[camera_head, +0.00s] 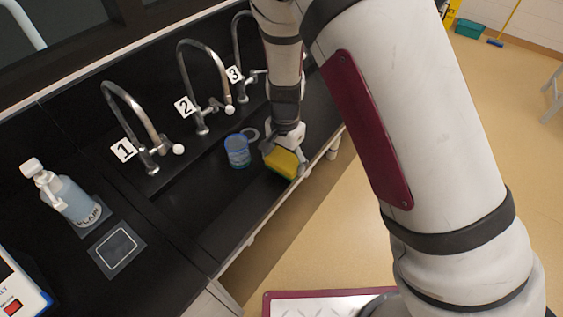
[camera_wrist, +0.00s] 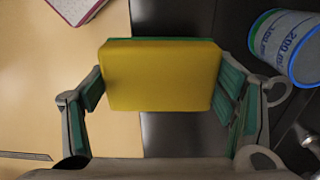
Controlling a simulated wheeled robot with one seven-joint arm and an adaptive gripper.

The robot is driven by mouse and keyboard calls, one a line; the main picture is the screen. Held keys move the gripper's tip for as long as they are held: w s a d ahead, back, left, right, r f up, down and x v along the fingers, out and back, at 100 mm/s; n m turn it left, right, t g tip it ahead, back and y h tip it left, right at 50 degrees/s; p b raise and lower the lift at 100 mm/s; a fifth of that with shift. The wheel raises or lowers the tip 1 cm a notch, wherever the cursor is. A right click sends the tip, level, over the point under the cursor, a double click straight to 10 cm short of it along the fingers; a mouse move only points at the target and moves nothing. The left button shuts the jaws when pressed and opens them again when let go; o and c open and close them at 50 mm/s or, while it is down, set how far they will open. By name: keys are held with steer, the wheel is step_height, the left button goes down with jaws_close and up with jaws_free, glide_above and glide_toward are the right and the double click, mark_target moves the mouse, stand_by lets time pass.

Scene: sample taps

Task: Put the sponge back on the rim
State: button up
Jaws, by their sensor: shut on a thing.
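The sponge (camera_head: 285,164), yellow with a green layer, is in my gripper (camera_head: 284,158) over the front part of the black basin. In the wrist view the sponge (camera_wrist: 160,75) sits between the two green-padded fingers of my gripper (camera_wrist: 163,90), its yellow face toward the camera. The front rim (camera_head: 258,218) of the black counter runs just right of and below the sponge in the head view. In the wrist view, the sponge overlaps the line between tan floor and black counter. I cannot tell whether the sponge touches the rim.
A blue measuring beaker (camera_head: 237,151) stands close left of my gripper; it also shows in the wrist view (camera_wrist: 287,45). Taps numbered 1 (camera_head: 146,160), 2 (camera_head: 202,127) and 3 (camera_head: 243,94) line the back. A wash bottle (camera_head: 72,200) stands at left.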

mark_target(281, 163)
steer(key=shift+w+a, duration=0.25)
steer(key=shift+w, duration=0.3)
steer(key=shift+w+a+f+p, duration=0.1)
steer(key=shift+w+f+p, duration=0.1)
steer(key=shift+f, duration=0.75)
steer(key=shift+w+a+f+p, duration=0.1)
steer(key=shift+w+f+p, duration=0.05)
steer(key=shift+f, duration=0.75)
steer(key=shift+f, duration=0.15)
steer(key=o, duration=1.1)
